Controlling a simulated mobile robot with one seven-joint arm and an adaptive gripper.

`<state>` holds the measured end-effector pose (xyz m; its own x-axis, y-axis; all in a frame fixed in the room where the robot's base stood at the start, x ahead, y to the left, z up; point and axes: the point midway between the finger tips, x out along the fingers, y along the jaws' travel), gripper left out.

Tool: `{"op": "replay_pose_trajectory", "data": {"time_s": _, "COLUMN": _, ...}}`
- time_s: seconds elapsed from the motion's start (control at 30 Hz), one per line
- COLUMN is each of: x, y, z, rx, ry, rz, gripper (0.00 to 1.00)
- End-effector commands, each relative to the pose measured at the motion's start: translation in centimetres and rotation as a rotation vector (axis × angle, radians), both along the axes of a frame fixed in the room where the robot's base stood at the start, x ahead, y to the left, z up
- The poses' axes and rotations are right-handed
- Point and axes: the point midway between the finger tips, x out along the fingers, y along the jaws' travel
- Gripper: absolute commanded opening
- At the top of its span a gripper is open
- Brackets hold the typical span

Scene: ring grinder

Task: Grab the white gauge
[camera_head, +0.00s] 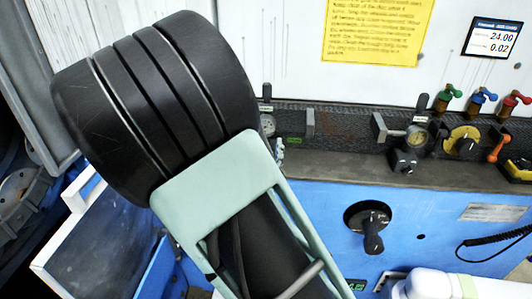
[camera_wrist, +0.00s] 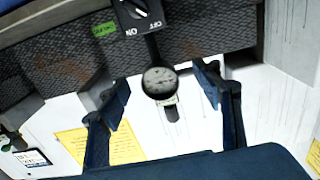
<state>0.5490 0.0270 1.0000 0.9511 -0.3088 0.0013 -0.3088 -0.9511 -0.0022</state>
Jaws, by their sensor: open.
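A small round gauge with a white dial and dark rim (camera_wrist: 159,82) is near the middle of the wrist view, with a dark stem above it and a pale tab below. My gripper (camera_wrist: 163,90) is open, with one dark blue finger on each side of the gauge. The gauge appears between the fingers and apart from both; its depth relative to the fingertips is hard to tell. In the head view, the gauge (camera_head: 267,124) shows partly at the edge of my arm, which hides my gripper there.
A black ON/OFF knob (camera_wrist: 140,12) lies just beyond the gauge in the wrist view. Another dial (camera_head: 417,138), coloured valves (camera_head: 483,101) and a yellow-based knob (camera_head: 463,141) line the panel farther right.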

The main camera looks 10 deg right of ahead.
Motion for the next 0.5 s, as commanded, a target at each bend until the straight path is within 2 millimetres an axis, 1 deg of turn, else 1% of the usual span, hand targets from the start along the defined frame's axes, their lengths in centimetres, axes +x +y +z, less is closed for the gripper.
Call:
{"op": "replay_pose_trajectory", "data": {"time_s": 0.03, "x": 0.4, "y": -0.2, "z": -0.4, "rx": 0.002, "ry": -0.003, "rz": -0.001, "gripper": 0.59}}
{"op": "replay_pose_trajectory", "data": {"time_s": 0.13, "x": 1.9, "y": -0.8, "z": 0.0, "rx": -0.003, "ry": 0.0, "rz": -0.003, "gripper": 0.59}}
{"op": "replay_pose_trajectory", "data": {"time_s": 0.2, "x": 2.5, "y": -1.0, "z": 0.0, "rx": -0.002, "ry": 0.001, "rz": -0.002, "gripper": 0.59}}
{"op": "replay_pose_trajectory", "data": {"time_s": 0.37, "x": 3.4, "y": -1.3, "z": 0.1, "rx": -0.003, "ry": 0.002, "rz": -0.002, "gripper": 0.59}}
{"op": "replay_pose_trajectory", "data": {"time_s": 0.5, "x": 5.2, "y": -2.3, "z": 0.2, "rx": -0.003, "ry": 0.0, "rz": -0.003, "gripper": 0.59}}
